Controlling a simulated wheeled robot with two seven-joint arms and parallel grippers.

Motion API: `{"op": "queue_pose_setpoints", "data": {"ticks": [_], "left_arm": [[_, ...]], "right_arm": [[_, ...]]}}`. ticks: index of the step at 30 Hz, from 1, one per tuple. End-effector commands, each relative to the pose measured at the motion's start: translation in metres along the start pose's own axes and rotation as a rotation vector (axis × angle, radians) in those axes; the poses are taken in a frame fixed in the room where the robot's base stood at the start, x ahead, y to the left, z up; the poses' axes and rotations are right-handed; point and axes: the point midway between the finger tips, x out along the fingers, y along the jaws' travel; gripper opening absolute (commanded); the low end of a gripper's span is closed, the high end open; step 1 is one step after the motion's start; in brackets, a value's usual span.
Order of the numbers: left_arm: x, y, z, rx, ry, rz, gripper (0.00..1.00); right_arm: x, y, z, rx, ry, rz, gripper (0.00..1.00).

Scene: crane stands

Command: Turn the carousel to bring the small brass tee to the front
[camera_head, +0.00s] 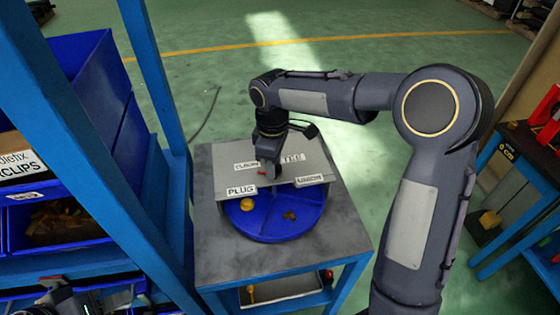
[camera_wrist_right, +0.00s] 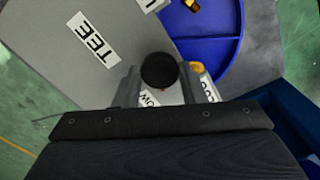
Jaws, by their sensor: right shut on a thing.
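The carousel (camera_head: 275,228) is a blue round tray on a small table, its back half under a grey cover (camera_head: 315,168) with labels, among them TEE and PLUG. In the open front lie a yellow round piece (camera_head: 247,204) and a small brownish piece (camera_head: 289,215); their shapes are too small to tell which is the brass tee. My right gripper (camera_head: 268,172) reaches down over the cover. In the right wrist view its fingers are shut on a black round knob (camera_wrist_right: 160,70).
A blue rack post (camera_head: 155,80) and blue bins (camera_head: 85,100) stand close on the left. A tray (camera_head: 280,287) sits on the shelf under the table top (camera_head: 215,260). Another blue-framed table (camera_head: 510,165) is at the right. The floor behind is clear.

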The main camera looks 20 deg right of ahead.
Motion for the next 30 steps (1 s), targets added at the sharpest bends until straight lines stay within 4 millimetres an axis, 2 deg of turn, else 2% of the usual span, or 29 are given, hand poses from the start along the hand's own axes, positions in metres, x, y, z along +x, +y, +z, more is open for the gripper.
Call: {"op": "queue_pose_setpoints", "data": {"ticks": [8,30], "left_arm": [[0.0002,-0.0001,0.0001,0.0,0.0,0.0,0.36],[0.0022,-0.001,0.0011,0.0,0.0,0.0,0.36]], "right_arm": [[-0.0012,-0.0012,-0.0063,0.127,0.003,0.002,0.0],[-0.0015,-0.0009,-0.0064,0.495,0.004,0.003,0.0]]}}
